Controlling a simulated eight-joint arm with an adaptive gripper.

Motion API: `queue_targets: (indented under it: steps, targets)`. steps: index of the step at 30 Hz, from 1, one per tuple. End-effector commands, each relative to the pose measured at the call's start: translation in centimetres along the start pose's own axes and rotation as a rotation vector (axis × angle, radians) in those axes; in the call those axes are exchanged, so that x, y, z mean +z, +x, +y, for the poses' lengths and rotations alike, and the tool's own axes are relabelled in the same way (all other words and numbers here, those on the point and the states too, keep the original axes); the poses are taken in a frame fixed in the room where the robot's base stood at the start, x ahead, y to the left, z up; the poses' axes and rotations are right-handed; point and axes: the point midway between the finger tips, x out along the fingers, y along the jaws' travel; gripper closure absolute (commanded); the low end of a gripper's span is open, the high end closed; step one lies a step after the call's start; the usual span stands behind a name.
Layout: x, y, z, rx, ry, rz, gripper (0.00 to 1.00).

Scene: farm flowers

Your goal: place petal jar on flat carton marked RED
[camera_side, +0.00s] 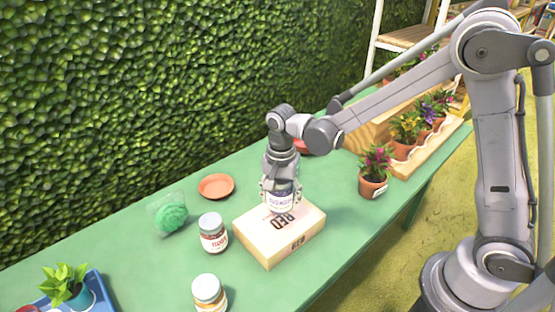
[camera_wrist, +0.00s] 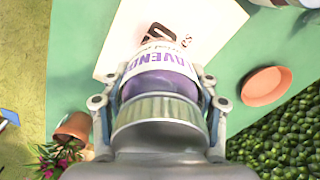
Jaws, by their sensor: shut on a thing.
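The flat carton (camera_side: 262,245) is a pale box with RED printed on its top and side, lying on the green table. My gripper (camera_side: 281,188) points down above the carton's top and is shut on a petal jar (camera_side: 281,201). The jar is upright, with a white label and purple contents; its label reads partly as LAVENDER in the wrist view (camera_wrist: 160,77). The jar is at the carton's top, towards its back edge; I cannot tell whether its base touches. The carton (camera_wrist: 118,42) lies beyond the jar in the wrist view, its print partly hidden by the jar.
Two other jars stand near the carton: one with red contents (camera_side: 213,233) at its left, one amber (camera_side: 209,294) in front. A terracotta saucer (camera_side: 216,186), a green bundle (camera_side: 171,217) and a potted flower (camera_side: 374,171) are around. A blue tray (camera_side: 97,290) is front left.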

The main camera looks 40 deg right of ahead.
Motion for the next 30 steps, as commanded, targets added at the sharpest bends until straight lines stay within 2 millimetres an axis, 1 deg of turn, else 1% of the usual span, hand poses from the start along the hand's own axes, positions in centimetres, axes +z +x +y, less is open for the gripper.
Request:
queue_targets:
  steps: [2, 10, 13, 24, 25, 27, 30]
  targets:
    - [0.1, 0.4, -0.1, 0.000, -0.001, 0.000, 0.86]
    - [0.1, 3.7, -0.1, 0.000, 0.000, 0.000, 0.86]
    - [0.1, 4.1, -0.1, 0.000, 0.000, 0.000, 0.86]
    - [0.1, 4.4, -0.1, 0.000, 0.000, 0.000, 0.86]
    - [0.1, 4.4, -0.1, 0.000, 0.000, 0.000, 0.33]
    - [0.1, 4.4, -0.1, 0.000, 0.000, 0.000, 0.16]
    - [0.1, 4.4, -0.1, 0.000, 0.000, 0.000, 0.16]
